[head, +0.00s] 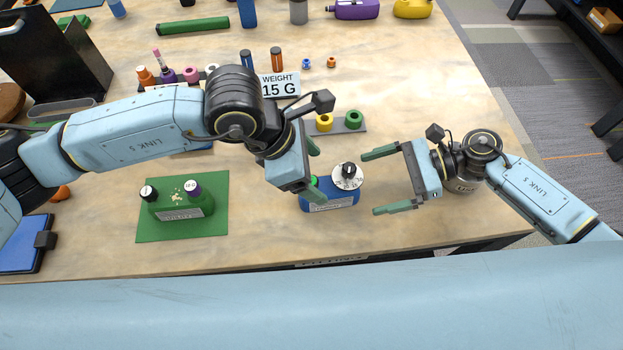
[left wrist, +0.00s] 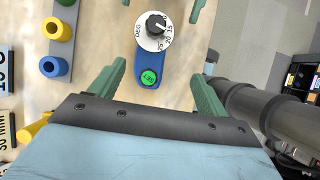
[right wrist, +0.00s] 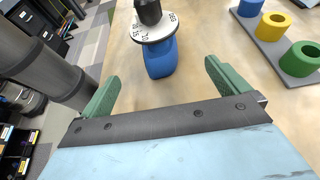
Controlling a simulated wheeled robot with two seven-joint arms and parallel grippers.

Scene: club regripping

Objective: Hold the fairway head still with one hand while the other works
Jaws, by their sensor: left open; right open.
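The blue head (head: 325,203), which I take as the fairway head, stands near the table's front edge, its front label too small to read. A white dial (head: 348,177) with degree marks and a black knob sits on its right part; a green button (left wrist: 149,77) is at its other end. My left gripper (head: 312,170) is open at the head's left end, its fingers apart with the green-button end ahead between them. My right gripper (head: 371,182) is open just right of the head, facing it. The blue body (right wrist: 160,59) lies ahead of its fingers in the right wrist view.
A green head (head: 180,208) stands on a green mat (head: 215,230) at left. Behind the blue head are a grey rack (head: 340,125) with yellow and green rings and a "15 G" weight sign (head: 279,86). Bare table lies right of the rack.

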